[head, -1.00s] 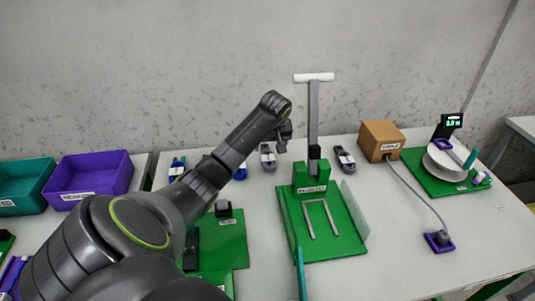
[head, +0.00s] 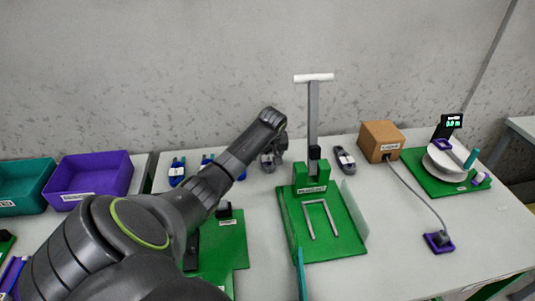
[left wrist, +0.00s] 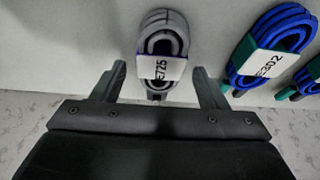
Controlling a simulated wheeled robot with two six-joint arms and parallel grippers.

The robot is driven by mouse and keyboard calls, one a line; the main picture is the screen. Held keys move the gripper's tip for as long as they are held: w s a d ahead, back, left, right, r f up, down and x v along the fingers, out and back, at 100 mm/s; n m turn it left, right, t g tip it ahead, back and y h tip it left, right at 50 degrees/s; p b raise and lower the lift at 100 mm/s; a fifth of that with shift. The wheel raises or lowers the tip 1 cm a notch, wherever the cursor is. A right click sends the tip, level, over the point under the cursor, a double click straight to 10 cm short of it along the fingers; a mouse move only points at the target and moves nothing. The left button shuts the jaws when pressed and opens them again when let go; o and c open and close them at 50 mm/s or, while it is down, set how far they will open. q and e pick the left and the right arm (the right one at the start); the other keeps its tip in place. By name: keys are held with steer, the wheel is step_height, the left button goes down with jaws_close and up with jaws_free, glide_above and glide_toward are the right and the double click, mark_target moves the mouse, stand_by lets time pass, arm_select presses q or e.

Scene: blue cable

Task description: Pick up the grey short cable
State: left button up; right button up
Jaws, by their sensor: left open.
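A coiled grey cable (left wrist: 162,45) with a white label lies on the table in the left wrist view. In the head view this grey cable (head: 267,163) is partly covered by my left gripper (head: 279,150). My left gripper also shows in the left wrist view (left wrist: 159,72), open, with one finger on each side of the coil and nothing clasped. Another grey coil (head: 344,158) lies farther right in the head view. Which of the two is shorter I cannot tell. My right gripper is out of view.
Blue cable coils (left wrist: 270,45) lie beside the grey one. A green stand (head: 310,178) with a tall post is close on the right. A cardboard box (head: 381,141) stands beyond it. A purple bin (head: 92,177) and a teal bin (head: 24,187) are at left.

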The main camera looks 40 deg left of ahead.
arm_select(q)
steer(key=shift+f+p, duration=0.25)
steer(key=shift+p, duration=0.1)
stand_by(0.3)
steer(key=shift+c, duration=0.5)
steer(key=c, duration=1)
